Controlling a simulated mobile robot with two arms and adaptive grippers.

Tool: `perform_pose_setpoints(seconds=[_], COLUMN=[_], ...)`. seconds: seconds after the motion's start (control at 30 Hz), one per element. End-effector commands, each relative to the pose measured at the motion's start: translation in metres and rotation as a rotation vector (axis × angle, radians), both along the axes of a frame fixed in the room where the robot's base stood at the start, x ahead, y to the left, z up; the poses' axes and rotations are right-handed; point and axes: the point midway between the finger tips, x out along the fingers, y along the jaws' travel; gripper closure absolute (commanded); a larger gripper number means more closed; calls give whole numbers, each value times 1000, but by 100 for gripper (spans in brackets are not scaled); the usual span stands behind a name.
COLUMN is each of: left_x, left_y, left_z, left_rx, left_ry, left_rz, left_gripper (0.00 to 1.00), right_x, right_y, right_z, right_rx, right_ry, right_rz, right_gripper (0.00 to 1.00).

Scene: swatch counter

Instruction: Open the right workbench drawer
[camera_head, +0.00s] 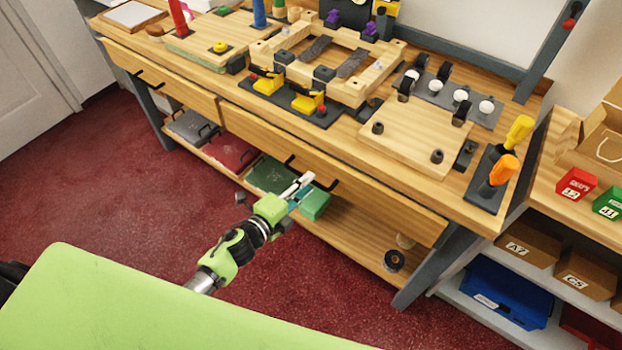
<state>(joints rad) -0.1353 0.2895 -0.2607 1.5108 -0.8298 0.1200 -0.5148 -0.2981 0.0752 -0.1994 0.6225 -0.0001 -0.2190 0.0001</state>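The right workbench drawer (385,202) has a long wooden front under the bench top and looks shut. Its black bar handle (291,161) is near the middle of the front. My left gripper (303,184) reaches up from the lower left to the handle, and its fingertips overlap the handle in the picture. I cannot tell whether they touch it or how far apart they are. My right gripper is not in view.
The left drawer (165,84) has its own black handle and looks shut. The bench top (350,132) holds a wooden frame (375,92), a board and screwdrivers (503,168). Lower shelf boxes, such as a red one (229,153), sit below.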

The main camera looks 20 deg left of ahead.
Motion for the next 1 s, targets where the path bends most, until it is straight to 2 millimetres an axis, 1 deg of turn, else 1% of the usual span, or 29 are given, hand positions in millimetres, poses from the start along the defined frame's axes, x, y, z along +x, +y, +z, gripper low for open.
perform_pose_setpoints(seconds=[0.03,0.2,0.33,0.57,0.6,0.67,0.7,1.0], left_x=[8,22,26,26,26,26,26,25], left_y=[-3,-8,-10,-10,-10,-10,-10,-7], left_z=[-1,-5,-6,-6,-6,-6,-6,-6], left_rx=[0,0,1,0,0,0,0,0], left_ry=[-1,0,0,0,0,0,0,1], left_rz=[0,0,-1,-1,-1,0,0,0], left_gripper=[76,76,76,76,81,96,100,100], right_x=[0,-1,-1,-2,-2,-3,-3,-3], right_y=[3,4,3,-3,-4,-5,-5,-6], right_z=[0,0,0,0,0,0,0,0], right_rx=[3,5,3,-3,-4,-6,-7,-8], right_ry=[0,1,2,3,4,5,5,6], right_rz=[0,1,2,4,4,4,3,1], right_gripper=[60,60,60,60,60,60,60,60])
